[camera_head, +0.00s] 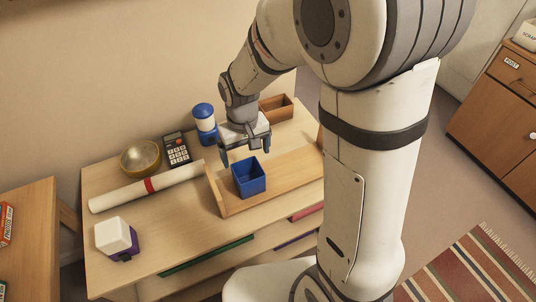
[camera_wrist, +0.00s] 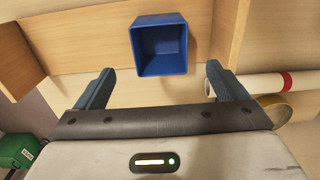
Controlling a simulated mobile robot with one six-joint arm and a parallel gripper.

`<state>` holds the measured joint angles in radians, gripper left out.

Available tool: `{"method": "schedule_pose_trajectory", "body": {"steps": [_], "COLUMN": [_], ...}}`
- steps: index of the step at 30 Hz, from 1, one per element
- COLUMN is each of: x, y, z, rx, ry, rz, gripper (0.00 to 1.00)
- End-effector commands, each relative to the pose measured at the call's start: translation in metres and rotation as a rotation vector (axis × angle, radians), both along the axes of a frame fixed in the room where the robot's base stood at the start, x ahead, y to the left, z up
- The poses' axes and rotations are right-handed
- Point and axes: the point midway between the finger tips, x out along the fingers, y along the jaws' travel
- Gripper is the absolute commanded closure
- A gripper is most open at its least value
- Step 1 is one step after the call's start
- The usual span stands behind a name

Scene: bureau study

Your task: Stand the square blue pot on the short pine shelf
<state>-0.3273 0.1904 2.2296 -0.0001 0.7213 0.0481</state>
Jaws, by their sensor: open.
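The square blue pot (camera_head: 249,180) stands upright on the short pine shelf (camera_head: 284,177), near the shelf's left end panel in the head view. It is open at the top and looks empty. In the wrist view the pot (camera_wrist: 160,50) is just beyond my fingertips, with the pine shelf's end panel (camera_wrist: 230,32) to its right. My gripper (camera_head: 245,152) is open and empty, behind and a little above the pot in the head view. Its two fingers also show wide apart in the wrist view (camera_wrist: 160,71), with no visible contact with the pot.
Left of the shelf on the desk lie a white roll with a red band (camera_head: 146,187), a brass bowl (camera_head: 141,157) and a calculator (camera_head: 177,149). A blue-and-white jar (camera_head: 204,124) and a brown box (camera_head: 276,108) stand behind. A white-and-purple object (camera_head: 117,238) sits front left.

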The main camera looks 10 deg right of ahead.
Motion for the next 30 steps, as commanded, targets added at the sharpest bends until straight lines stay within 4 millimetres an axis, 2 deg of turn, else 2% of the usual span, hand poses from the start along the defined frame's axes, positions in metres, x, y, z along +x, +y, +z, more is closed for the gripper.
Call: {"method": "schedule_pose_trajectory", "body": {"steps": [4, 7, 12, 16, 22, 30], "x": [-0.005, -0.016, -0.048, -0.077, -0.109, -0.119], "y": [-0.012, -0.031, -0.072, -0.097, -0.118, -0.125], "z": [0.013, 0.032, 0.069, 0.089, 0.103, 0.105], "rx": [0.004, 0.011, 0.020, 0.024, 0.024, 0.024], "ry": [-0.013, -0.038, -0.089, -0.125, -0.161, -0.169], "rz": [-0.023, -0.060, -0.144, -0.203, -0.266, -0.282], "gripper": [0.07, 0.07, 0.07, 0.07, 0.07, 0.07]}}
